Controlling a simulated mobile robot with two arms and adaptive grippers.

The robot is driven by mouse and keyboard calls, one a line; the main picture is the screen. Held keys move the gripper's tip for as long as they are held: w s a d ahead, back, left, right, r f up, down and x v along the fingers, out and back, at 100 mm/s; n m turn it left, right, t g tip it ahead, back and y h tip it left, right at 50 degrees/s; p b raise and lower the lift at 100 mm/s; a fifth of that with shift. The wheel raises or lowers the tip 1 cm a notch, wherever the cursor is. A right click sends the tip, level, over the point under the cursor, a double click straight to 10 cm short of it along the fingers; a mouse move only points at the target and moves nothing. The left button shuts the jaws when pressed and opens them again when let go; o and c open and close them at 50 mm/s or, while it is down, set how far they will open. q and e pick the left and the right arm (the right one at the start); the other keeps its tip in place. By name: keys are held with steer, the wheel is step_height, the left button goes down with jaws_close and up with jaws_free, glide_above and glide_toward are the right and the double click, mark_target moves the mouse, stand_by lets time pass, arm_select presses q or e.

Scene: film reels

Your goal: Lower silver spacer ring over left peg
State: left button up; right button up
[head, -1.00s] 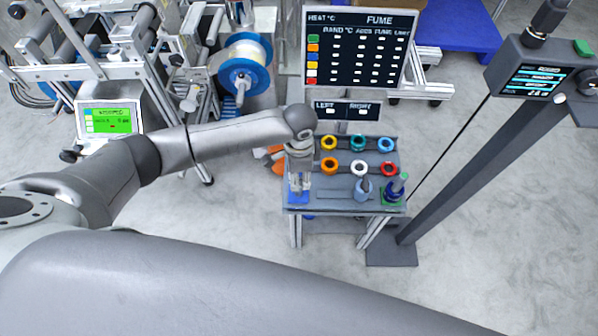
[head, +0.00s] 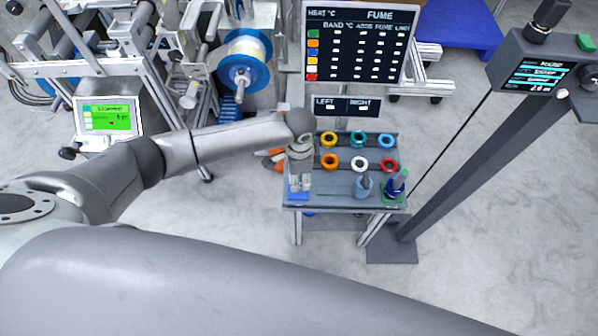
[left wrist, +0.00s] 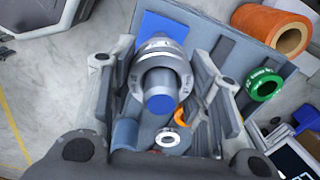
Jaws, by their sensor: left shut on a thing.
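My left gripper (head: 299,182) reaches down over the left peg's blue base (head: 292,196) at the left front of the small table. In the left wrist view the gripper (left wrist: 158,88) has its fingers on both sides of a silver ring (left wrist: 160,52) and is shut on it. The ring appears to be around the left peg, whose blue tip (left wrist: 159,101) points toward the camera. The blue base also shows behind it (left wrist: 163,27). How low the ring sits is hard to tell. In the head view the gripper hides ring and peg. My right gripper is not in view.
The right peg (head: 397,180) stands on a green base at the table's front right, beside a grey-blue piece (head: 362,186). Coloured rings, such as the white one (head: 359,164), fill two rows behind. A LEFT/RIGHT sign (head: 347,106) stands at the back. A dark post (head: 465,160) rises at right.

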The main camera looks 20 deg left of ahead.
arm_select(q)
steer(key=shift+f, duration=0.25)
steer(key=shift+p, duration=0.35)
steer(key=shift+f, duration=0.1)
stand_by(0.3)
steer(key=o, duration=1.2)
steer(key=shift+c, duration=0.2)
step_height(320, 180, up, 12)
steer(key=shift+r, duration=0.1)
steer(key=shift+s+d, duration=0.1)
